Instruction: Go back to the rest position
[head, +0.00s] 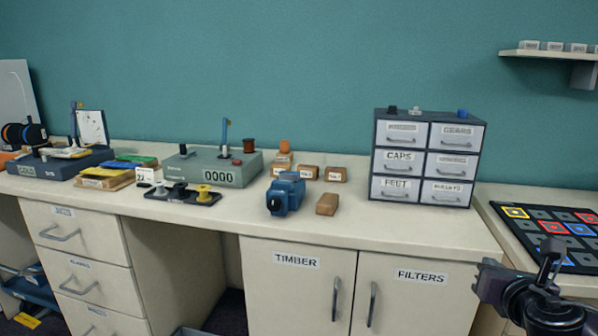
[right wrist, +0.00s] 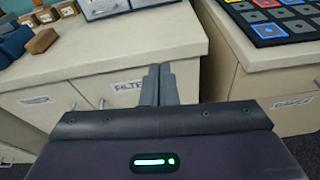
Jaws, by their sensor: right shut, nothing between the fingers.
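My right gripper (head: 487,278) shows at the lower right of the head view, in front of the counter and apart from it. In the right wrist view its two grey fingers (right wrist: 159,84) are together with nothing between them. They point towards the front edge of the counter (right wrist: 135,52), above the cupboard doors. My left gripper is not in view.
On the counter stand a drawer cabinet (head: 427,158), a blue device (head: 286,193), several wooden blocks (head: 327,204) and a grey box reading 0000 (head: 213,167). A board with coloured squares (head: 553,233) lies at the right. The counter's front right is clear.

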